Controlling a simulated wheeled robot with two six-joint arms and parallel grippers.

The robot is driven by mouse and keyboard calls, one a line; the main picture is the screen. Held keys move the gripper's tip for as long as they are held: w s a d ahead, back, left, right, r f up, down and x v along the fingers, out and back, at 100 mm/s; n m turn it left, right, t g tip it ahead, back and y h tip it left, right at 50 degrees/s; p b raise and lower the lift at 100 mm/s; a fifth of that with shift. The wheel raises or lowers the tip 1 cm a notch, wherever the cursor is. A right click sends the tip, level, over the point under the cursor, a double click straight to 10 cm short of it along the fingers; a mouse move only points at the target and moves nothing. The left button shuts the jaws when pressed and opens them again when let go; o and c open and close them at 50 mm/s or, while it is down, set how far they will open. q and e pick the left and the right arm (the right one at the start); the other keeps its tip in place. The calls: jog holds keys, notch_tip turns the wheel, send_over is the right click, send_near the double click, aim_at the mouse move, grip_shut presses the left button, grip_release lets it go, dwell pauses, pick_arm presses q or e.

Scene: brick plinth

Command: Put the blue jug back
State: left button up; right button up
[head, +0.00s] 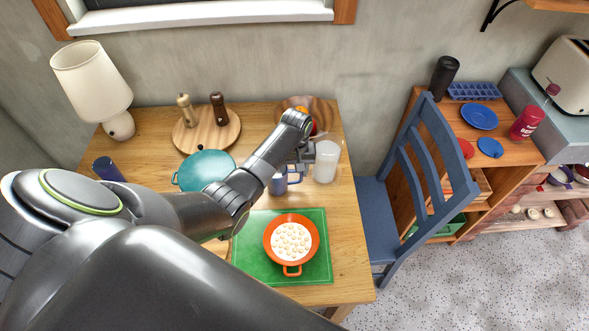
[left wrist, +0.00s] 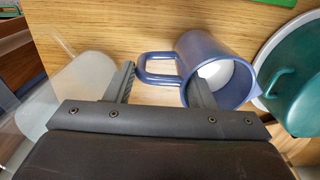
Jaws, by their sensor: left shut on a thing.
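The blue jug (head: 277,187) stands at the back middle of the wooden table, partly hidden by my left arm. In the left wrist view the jug (left wrist: 230,63) shows its open mouth, a pale white inside, and its handle pointing left. My left gripper (head: 300,160) is at the jug's handle side. In the left wrist view its fingers (left wrist: 163,88) are apart, with the handle between them; the right finger overlaps the jug's rim. The gripper is shut on the jug. I cannot tell whether the jug touches the table. My right gripper is out of view.
A frosted cup (head: 326,161) stands close right of the gripper. A teal pot (head: 205,170) is to the left, and a wooden bowl (head: 318,106) behind. An orange pan (head: 291,240) sits on a green mat (head: 250,262) in front. A blue chair (head: 378,215) stands right of the table.

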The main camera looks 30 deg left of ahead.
pick_arm(q)
jog(key=shift+f, duration=0.25)
jog(key=o, duration=1.5)
jog(key=shift+r, duration=0.1)
notch_tip(320, 180, up, 12)
jog(key=shift+b, duration=0.35)
jog(key=shift+d, duration=0.1)
